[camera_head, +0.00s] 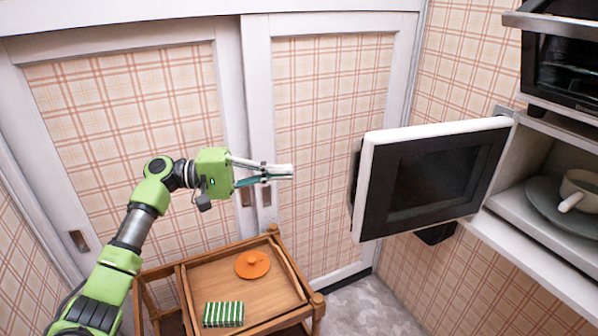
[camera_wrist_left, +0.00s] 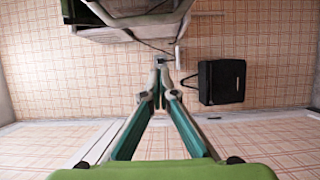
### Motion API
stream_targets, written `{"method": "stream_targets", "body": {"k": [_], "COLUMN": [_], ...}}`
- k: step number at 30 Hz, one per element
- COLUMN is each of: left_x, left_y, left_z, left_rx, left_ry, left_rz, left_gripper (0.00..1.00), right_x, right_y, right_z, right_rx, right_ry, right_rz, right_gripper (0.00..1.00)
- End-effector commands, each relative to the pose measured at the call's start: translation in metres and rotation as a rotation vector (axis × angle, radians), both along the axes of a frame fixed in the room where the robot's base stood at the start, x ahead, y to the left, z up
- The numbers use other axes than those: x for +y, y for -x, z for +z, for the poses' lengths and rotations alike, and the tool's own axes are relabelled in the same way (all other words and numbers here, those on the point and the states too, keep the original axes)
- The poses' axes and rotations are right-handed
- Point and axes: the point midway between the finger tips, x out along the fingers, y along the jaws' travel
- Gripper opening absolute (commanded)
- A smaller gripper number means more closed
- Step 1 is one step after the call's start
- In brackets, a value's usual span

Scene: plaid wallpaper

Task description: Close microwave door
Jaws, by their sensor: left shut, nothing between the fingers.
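The microwave door (camera_head: 448,128) stands swung wide open in the head view, with a white frame and a dark window. The open microwave (camera_head: 490,203) is at the right edge, with a white cup (camera_head: 578,188) on a grey plate (camera_head: 553,204) inside. My left gripper (camera_head: 291,172) is shut and empty, held in the air to the left of the door with a clear gap between them. Its fingers (camera_wrist_left: 160,66) also come together in the left wrist view. My right gripper is not in view.
A wooden trolley (camera_head: 272,321) stands below my left arm, holding an orange lid-like disc (camera_head: 252,264) and a green-striped cloth or box (camera_head: 223,314). A black oven (camera_head: 561,58) sits above the microwave. Sliding doors line the back. A black box (camera_wrist_left: 221,82) shows in the wrist view.

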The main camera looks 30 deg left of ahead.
Motion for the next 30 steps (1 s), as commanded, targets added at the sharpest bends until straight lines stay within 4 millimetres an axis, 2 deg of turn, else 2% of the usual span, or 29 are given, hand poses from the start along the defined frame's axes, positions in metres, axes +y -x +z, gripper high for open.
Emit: {"method": "stream_targets", "body": {"k": [14,21,30], "left_x": [-0.085,-0.104,-0.110], "left_y": [-0.044,-0.021,-0.014], "left_z": [0.003,0.000,-0.002], "left_rx": [0.000,0.003,0.001], "left_ry": [0.000,-0.003,-0.003], "left_rz": [-0.002,0.000,0.001], "left_gripper": [0.00,0.00,0.00], "right_x": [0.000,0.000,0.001], "right_y": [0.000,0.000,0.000], "right_z": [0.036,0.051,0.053], "right_rx": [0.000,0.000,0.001], "right_ry": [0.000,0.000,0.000], "right_rz": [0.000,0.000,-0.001], "right_gripper": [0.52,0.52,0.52]}}
